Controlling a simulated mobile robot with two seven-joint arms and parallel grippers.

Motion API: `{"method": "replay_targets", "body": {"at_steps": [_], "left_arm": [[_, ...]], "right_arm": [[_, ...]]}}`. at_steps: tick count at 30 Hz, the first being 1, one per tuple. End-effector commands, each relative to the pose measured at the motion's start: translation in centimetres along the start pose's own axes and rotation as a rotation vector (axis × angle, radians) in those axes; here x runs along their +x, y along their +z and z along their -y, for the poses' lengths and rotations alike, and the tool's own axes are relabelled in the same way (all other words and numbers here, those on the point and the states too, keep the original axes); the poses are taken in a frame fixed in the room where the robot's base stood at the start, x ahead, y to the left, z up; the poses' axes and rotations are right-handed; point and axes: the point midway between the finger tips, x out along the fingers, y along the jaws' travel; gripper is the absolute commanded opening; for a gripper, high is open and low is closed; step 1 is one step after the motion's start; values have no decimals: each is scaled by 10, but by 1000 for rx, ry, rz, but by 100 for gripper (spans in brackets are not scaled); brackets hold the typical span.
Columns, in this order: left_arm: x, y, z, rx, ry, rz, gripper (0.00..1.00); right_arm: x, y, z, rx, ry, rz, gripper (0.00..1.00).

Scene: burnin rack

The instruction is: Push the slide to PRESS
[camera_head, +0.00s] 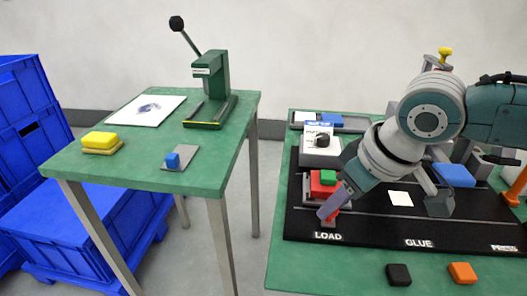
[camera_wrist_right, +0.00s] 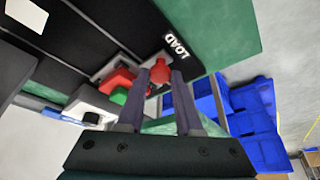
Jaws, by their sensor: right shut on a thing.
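The slide (camera_wrist_right: 112,66) is a grey carriage at the LOAD end of a black board (camera_head: 375,229). It carries a red block (camera_head: 318,190) with a green block (camera_head: 328,177) on it. A round red knob (camera_wrist_right: 160,73) sticks out on its near side. My right gripper (camera_head: 329,212) is shut on this knob, with one finger on each side of it in the right wrist view (camera_wrist_right: 161,84). In the head view the gripper hides the knob and part of the slide. The PRESS label (camera_head: 505,248) is at the board's right end. My left gripper is not in view.
The GLUE label (camera_head: 419,244) is mid-board, near a white square (camera_head: 400,198). A blue block (camera_head: 454,175) lies behind it. An orange post (camera_head: 517,185) stands at right. Black (camera_head: 398,275) and orange (camera_head: 462,273) pieces lie in front. The front strip beside the labels looks clear.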

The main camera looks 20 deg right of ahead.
Motion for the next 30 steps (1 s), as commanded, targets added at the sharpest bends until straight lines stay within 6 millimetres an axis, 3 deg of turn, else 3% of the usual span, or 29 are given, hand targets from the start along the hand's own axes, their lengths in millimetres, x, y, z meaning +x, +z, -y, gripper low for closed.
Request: {"method": "replay_targets", "body": {"at_steps": [14, 22, 30], "left_arm": [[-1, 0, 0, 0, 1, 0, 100], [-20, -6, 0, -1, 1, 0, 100], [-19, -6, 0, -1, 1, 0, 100]], "right_arm": [[-1, 1, -1, 1, 0, 1, 0], [-13, 27, -29, 3, 3, 7, 0], [-12, 29, -31, 1, 0, 2, 0]]}}
